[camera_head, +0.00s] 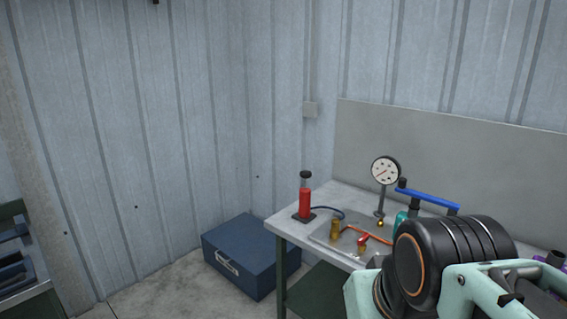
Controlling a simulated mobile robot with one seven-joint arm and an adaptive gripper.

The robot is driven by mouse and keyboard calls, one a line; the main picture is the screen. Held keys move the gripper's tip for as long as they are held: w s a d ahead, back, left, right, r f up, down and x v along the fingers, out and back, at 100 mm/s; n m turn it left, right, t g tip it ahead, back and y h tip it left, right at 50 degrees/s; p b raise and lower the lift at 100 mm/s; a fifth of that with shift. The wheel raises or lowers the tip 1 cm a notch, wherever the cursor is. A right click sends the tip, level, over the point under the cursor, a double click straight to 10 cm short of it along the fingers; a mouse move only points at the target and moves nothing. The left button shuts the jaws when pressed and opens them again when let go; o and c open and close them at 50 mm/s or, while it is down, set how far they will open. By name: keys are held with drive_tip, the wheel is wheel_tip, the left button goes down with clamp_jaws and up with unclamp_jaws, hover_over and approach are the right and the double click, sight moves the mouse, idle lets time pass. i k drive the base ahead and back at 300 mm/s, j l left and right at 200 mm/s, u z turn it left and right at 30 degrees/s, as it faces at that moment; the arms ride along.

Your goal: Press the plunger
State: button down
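A red upright cylinder with a black top (305,197), which looks like the plunger, stands on a dark square base at the near left corner of the workbench (349,192). A dark blue hose runs from it to the right. A grey plate (325,234) beside it carries brass fittings (335,229) and a red-handled valve (363,239). A round white dial gauge (385,170) stands behind the plate. My arm fills the lower right and hides part of the bench. My gripper is not visible in this view.
A blue-handled tool (428,198) sits behind my arm on the bench. A blue metal box (240,257) is on the floor left of the bench. Corrugated walls form a corner behind. Another bench edge (25,285) shows at far left. Air above the red cylinder is clear.

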sight(306, 175)
drive_tip(key=i+j, duration=0.1)
drive_tip(key=i, duration=0.5)
drive_tip(key=i+j, duration=0.15)
drive_tip(key=i, duration=0.4)
drive_tip(key=i+j, duration=0.1)
drive_tip(key=i, duration=0.5)
